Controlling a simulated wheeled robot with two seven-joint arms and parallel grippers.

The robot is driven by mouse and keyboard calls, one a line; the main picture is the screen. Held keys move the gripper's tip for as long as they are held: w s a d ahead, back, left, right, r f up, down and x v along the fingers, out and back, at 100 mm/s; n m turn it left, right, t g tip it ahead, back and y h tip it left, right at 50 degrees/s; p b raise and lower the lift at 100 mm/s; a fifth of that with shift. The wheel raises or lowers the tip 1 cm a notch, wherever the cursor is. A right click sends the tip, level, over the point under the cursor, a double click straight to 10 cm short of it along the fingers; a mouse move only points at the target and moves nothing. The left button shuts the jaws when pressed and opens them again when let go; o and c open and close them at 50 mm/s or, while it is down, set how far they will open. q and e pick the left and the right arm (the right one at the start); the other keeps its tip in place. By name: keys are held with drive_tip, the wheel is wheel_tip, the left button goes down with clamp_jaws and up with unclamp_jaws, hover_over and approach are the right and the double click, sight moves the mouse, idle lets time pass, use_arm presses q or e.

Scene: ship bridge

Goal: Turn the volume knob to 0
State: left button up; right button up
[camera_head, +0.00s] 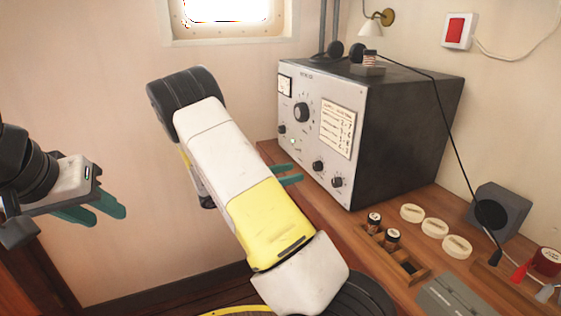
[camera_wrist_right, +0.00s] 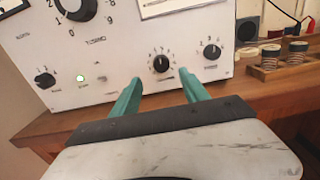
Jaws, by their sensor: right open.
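A radio set (camera_head: 357,125) with a pale front panel stands on the wooden desk. Its panel has a large dial (camera_head: 301,112), a small left knob (camera_head: 282,129) and two lower knobs (camera_head: 318,166) (camera_head: 337,182). I cannot read which one is the volume knob. My right gripper (camera_head: 290,175) is open and empty in front of the lower panel. In the right wrist view, the middle lower knob (camera_wrist_right: 161,63) shows between its fingertips (camera_wrist_right: 157,85), apart from them. The right lower knob (camera_wrist_right: 212,51) is beside it. My left gripper (camera_head: 95,210) is open and empty at far left.
A green lamp (camera_wrist_right: 81,78) is lit on the panel. A black cable (camera_head: 448,130) hangs across the radio's side.

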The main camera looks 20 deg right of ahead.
sight(315, 167)
drive_tip(key=d, duration=0.7)
drive_tip(key=shift+w+d, duration=0.2)
drive_tip(key=shift+c, duration=0.2)
clamp_jaws()
